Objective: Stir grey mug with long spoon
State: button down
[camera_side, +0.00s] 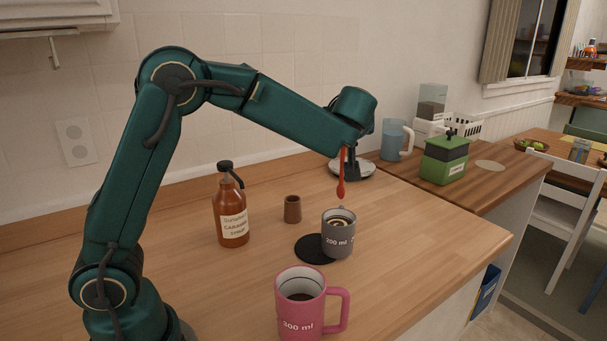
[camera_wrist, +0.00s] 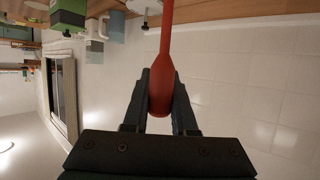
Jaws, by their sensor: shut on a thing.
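The grey mug (camera_side: 338,238), marked 200 ml, stands upright at the edge of a black round coaster (camera_side: 311,250). It holds a dark drink with a pale swirl on top. The long spoon (camera_side: 341,182) is red and hangs down from my gripper (camera_side: 346,160), above the mug and apart from it. In the wrist view, my gripper (camera_wrist: 160,95) is shut on the red spoon's handle (camera_wrist: 165,60), with a finger on each side. The mug does not show in the wrist view.
A pink 300 ml mug (camera_side: 301,309) stands at the front. A caramel syrup bottle (camera_side: 231,213) and a small brown cup (camera_side: 292,209) stand left of the grey mug. A green box (camera_side: 444,160) and a blue-grey pitcher (camera_side: 397,140) stand behind right. The counter right of the mug is clear.

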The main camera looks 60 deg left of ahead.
aim_at(340, 182)
jog(key=shift+f, duration=5.7)
jog(key=shift+a, duration=0.1)
